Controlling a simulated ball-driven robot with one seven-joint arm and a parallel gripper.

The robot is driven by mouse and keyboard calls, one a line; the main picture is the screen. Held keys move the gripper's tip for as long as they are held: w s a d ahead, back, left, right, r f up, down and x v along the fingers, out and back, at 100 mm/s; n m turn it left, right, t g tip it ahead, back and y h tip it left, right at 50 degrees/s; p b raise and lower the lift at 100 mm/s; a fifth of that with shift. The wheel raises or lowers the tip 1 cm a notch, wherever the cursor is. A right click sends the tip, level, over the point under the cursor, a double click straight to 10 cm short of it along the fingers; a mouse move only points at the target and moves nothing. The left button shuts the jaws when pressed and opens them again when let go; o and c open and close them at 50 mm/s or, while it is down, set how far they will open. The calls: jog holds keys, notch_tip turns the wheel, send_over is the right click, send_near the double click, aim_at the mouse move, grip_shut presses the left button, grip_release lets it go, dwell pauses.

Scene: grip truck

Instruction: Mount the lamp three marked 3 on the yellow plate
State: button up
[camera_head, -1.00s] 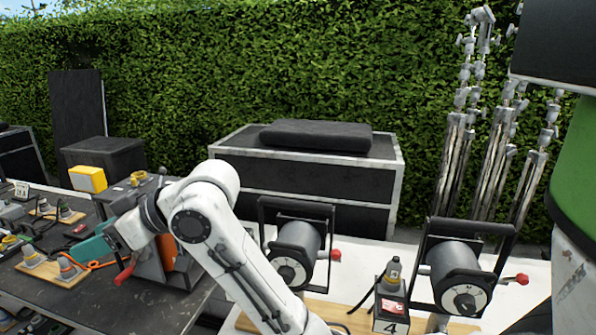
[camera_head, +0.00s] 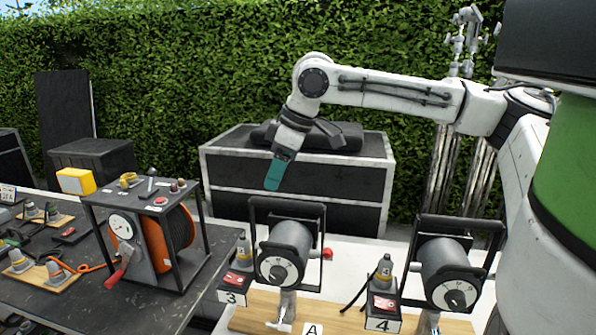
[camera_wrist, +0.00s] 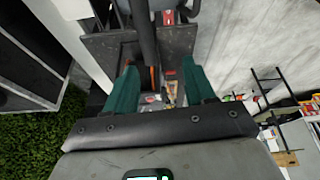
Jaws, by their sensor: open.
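A grey round lamp in a black yoke (camera_head: 285,255) stands on a metal stem at front centre; a block with label 3 (camera_head: 231,298) and a grey plug (camera_head: 242,250) is just left of it. I take this lamp to be lamp three. My gripper (camera_head: 275,178) hangs just above and behind its yoke in the head view, teal fingers pointing down, open and empty. In the wrist view the open gripper (camera_wrist: 158,75) has a dark bar running between or beyond its fingers; I cannot tell which. I cannot make out a yellow plate clearly.
A second lamp (camera_head: 452,270), with a block marked 4 (camera_head: 383,324), stands to the right. Both are by a wooden board (camera_head: 345,318). A cable reel frame (camera_head: 150,235) and a yellow box (camera_head: 75,181) are left. A large case (camera_head: 300,185) stands behind, with metal stands (camera_head: 465,140) right.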

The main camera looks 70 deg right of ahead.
aim_at(286, 205)
jog(key=shift+m+g, duration=0.4)
jog(key=shift+m, duration=0.2)
jog(key=s, duration=0.1)
jog(key=s+d, duration=0.2)
jog(key=s, duration=0.1)
jog(key=shift+f, duration=0.3)
jog(key=b+x, duration=0.4)
jog(key=shift+w+f+b, duration=0.1)
jog(key=shift+f+b, duration=0.3)
jog(key=shift+b+x, duration=0.9)
jog(key=shift+x, duration=1.15)
jog(key=shift+w+d, duration=0.1)
jog(key=shift+c, duration=0.5)
grip_shut()
jog(key=shift+r+p, duration=3.45)
jog(key=shift+r, duration=0.45)
